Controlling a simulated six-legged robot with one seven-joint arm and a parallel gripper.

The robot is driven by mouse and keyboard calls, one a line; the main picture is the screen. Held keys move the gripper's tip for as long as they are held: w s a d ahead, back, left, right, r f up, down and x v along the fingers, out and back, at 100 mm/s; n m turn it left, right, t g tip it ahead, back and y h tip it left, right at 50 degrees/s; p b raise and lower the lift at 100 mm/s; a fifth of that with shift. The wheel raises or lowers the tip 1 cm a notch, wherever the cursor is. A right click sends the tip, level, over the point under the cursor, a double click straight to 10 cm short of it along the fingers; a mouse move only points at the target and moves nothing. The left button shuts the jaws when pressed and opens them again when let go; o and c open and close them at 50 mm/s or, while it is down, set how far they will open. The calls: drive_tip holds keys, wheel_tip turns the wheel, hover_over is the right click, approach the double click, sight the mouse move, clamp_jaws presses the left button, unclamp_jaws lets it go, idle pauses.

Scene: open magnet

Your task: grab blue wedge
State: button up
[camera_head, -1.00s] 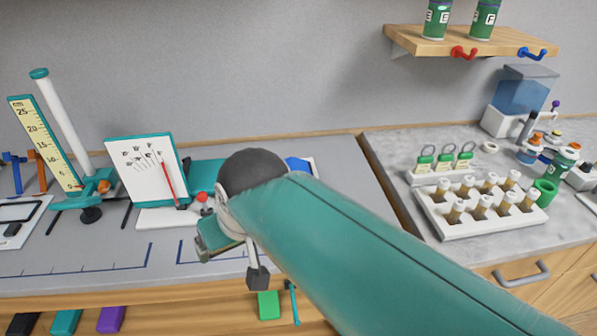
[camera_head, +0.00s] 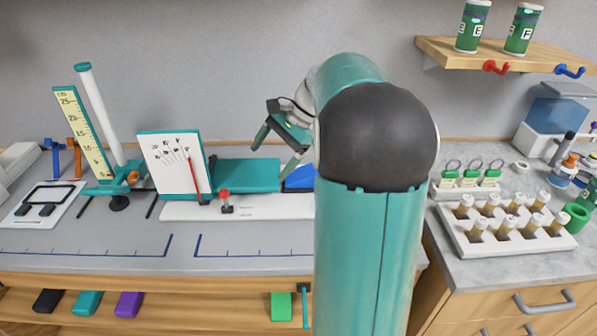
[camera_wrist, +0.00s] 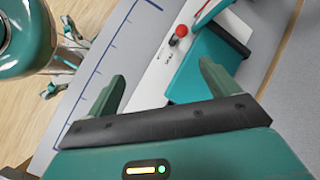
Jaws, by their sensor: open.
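A blue block (camera_head: 300,178), which may be the blue wedge, sits at the right end of the teal block on the bench. My arm hides its right side, so its full shape cannot be told. My gripper (camera_head: 277,148) is open and empty, above and slightly left of the blue block in the head view. In the wrist view, my gripper (camera_wrist: 162,76) has its two fingers apart with nothing between them. No blue block can be made out in the wrist view.
A teal block (camera_head: 247,174) and a white base (camera_head: 270,207) with a red knob (camera_head: 225,194) lie below my gripper. A hand-diagram board (camera_head: 170,160) and ruler stand (camera_head: 84,130) are left. A vial rack (camera_head: 490,236) is right. The front bench is clear.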

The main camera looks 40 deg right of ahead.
drive_tip(key=d+f+m+t+y, duration=0.1)
drive_tip(key=d+f+m, duration=0.15)
drive_tip(key=d, duration=0.45)
drive_tip(key=d+f+m+t+y, duration=0.1)
drive_tip(key=d+f+m, duration=0.15)
drive_tip(key=d, duration=0.45)
drive_tip(key=m+t+y, duration=0.2)
drive_tip(key=m+t, duration=0.2)
approach(308, 175)
drive_tip(key=w, duration=0.1)
drive_tip(key=w+f, duration=0.1)
drive_tip(key=w, duration=0.2)
drive_tip(key=shift+a+f, duration=0.25)
drive_tip(key=shift+a, duration=0.05)
drive_tip(key=shift+x, duration=2.75)
drive_tip(key=shift+s+a+r, duration=0.1)
drive_tip(key=shift+a+r, duration=0.05)
drive_tip(key=c, duration=1.1)
